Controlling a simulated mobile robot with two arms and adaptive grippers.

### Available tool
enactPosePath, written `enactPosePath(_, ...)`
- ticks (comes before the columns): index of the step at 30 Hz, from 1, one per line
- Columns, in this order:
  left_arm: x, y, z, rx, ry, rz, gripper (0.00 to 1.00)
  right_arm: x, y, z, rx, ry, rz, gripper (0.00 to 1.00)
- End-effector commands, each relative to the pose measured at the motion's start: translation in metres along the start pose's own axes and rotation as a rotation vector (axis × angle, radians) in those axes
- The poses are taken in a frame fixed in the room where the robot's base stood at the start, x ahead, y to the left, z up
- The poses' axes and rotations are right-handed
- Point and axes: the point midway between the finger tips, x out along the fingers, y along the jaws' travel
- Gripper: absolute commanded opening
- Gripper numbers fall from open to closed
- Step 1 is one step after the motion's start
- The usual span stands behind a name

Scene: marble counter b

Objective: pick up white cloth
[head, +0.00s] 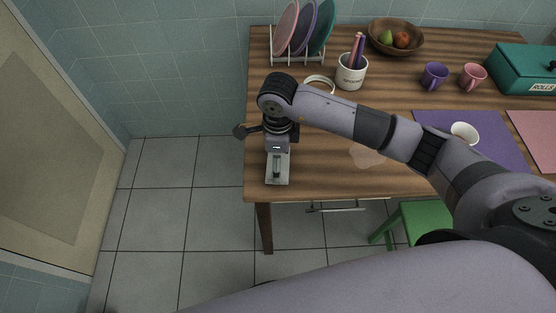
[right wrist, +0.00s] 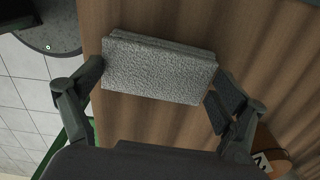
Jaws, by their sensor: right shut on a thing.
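The white cloth (right wrist: 158,70) is a folded, thick, textured pad that looks pale grey in the right wrist view. My right gripper (right wrist: 160,82) has one finger at each short end of it and is shut on it. In the head view my right gripper (head: 278,163) points down over the front left corner of the wooden table (head: 325,165). A pale shape at its tip there is partly covered, so I cannot tell cloth from finger. I cannot tell whether the cloth touches the table. My left gripper is not in view.
A pale patch (head: 366,156) lies on the table right of the gripper. A utensil cup (head: 351,72), dish rack (head: 297,58), fruit bowl (head: 396,38) and purple mug (head: 434,76) stand behind. A white cup (head: 464,132) is on a purple mat. A green stool (head: 405,218) stands in front.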

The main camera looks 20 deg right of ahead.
Motion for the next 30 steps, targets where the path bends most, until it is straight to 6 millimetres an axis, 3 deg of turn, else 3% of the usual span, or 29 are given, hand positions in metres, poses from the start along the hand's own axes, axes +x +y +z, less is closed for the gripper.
enactPosePath(5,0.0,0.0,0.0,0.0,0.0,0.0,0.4,-0.003,0.0,0.0,0.0,-0.001,-0.001,0.64)
enactPosePath(11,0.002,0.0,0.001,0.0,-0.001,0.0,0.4,-0.023,-0.001,0.001,0.0,-0.003,-0.003,0.64)
enactPosePath(17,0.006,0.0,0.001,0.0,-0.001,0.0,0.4,-0.07,-0.002,0.001,-0.001,-0.005,-0.008,0.64)
enactPosePath(24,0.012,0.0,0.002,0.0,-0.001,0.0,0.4,-0.141,-0.001,0.001,-0.002,-0.003,-0.007,0.64)
enactPosePath(30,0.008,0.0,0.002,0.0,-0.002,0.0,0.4,-0.181,-0.001,0.0,0.0,0.0,-0.005,0.64)
